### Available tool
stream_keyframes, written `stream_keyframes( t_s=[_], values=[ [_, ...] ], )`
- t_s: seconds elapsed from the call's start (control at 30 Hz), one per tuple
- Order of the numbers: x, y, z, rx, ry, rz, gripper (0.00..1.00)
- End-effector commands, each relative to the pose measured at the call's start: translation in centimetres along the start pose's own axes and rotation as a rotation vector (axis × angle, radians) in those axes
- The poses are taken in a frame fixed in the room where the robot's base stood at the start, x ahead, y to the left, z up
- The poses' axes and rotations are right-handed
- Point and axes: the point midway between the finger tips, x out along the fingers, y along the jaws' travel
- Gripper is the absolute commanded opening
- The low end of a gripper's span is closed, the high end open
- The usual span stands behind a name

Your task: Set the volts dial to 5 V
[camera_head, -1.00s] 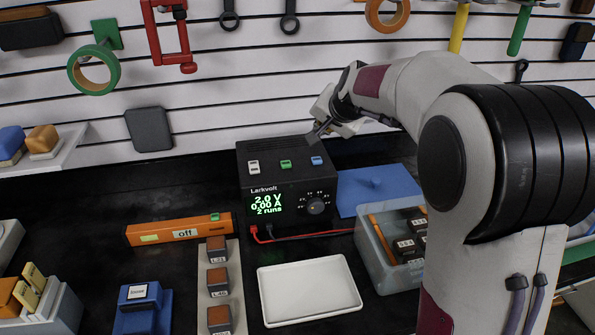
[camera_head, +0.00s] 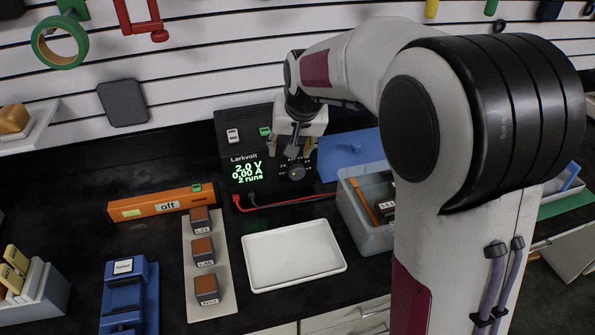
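The black Larkvolt power supply (camera_head: 226,150) stands at the back of the bench. Its green display (camera_head: 247,172) reads 2.0 V, 0.00 A and 2 runs. The round volts dial (camera_head: 297,173) is on the right of its front face, with small marks around it. My gripper (camera_head: 294,153) points down just above and in front of the dial. Its two fingers look spread apart, with nothing seen between them. I cannot tell whether a fingertip touches the dial. My gripper hides part of the supply's top and the upper dial marks.
Red and black leads (camera_head: 290,201) run right from the supply. A white tray (camera_head: 335,262), a grey bin (camera_head: 366,232), an orange bar marked off (camera_head: 150,205) and a strip of labelled blocks (camera_head: 215,305) lie around. A blue lid (camera_head: 345,148) is right of the supply.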

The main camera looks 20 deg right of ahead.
Motion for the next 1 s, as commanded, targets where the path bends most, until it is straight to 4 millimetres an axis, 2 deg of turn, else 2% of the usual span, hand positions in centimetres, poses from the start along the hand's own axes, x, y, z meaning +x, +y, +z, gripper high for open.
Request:
stream_keyframes(
  t_s=[0.1,0.3,0.77,1.0],
  values=[
    [0.3,0.9,1.3,-0.136,-0.029,0.052,0.46],
    [0.5,1.9,2.2,-0.259,-0.054,0.098,0.46],
    [0.7,2.0,2.3,-0.269,-0.055,0.102,0.46],
    [2.0,2.2,2.3,-0.268,-0.057,0.101,0.46]
  ],
)
